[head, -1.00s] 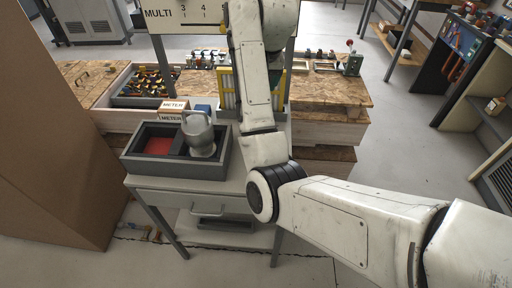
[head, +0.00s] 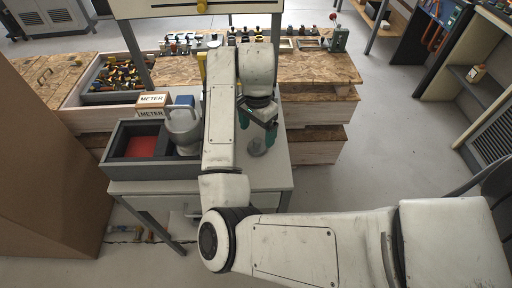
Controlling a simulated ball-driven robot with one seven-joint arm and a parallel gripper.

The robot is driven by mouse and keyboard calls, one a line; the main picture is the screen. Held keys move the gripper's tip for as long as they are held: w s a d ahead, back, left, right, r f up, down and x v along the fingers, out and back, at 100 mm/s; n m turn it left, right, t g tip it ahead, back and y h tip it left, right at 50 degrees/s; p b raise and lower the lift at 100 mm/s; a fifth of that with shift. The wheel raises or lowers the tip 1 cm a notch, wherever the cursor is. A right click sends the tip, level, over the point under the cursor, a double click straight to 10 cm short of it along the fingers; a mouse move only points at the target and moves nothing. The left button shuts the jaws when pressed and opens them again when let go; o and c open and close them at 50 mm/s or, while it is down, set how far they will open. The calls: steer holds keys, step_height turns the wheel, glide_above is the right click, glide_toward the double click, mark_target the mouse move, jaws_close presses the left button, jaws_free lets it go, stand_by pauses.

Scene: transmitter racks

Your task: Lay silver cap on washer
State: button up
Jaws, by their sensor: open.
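My gripper (head: 257,126) hangs over the right part of the small grey table (head: 273,181), its teal-tipped fingers open. A small rounded silver-grey piece (head: 257,147), seemingly the silver cap, is just below the fingertips. I cannot tell whether it touches them, and nothing shows gripped. I cannot make out a washer; my arm hides part of the tabletop.
Boxes marked METER (head: 151,100) stand behind. Wooden benches (head: 330,70) with parts lie beyond; a brown panel (head: 45,180) stands left.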

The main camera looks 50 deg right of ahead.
mark_target(257, 140)
steer(key=shift+w+d+f+b, duration=0.1)
steer(key=shift+f+b, duration=0.15)
steer(key=shift+f, duration=1.3)
steer(key=shift+w+f+b, duration=0.1)
steer(key=shift+f+b, duration=0.1)
steer(key=shift+f, duration=1.35)
steer(key=c, duration=1.3)
steer(key=shift+c, duration=0.2)
steer(key=shift+r, duration=0.1)
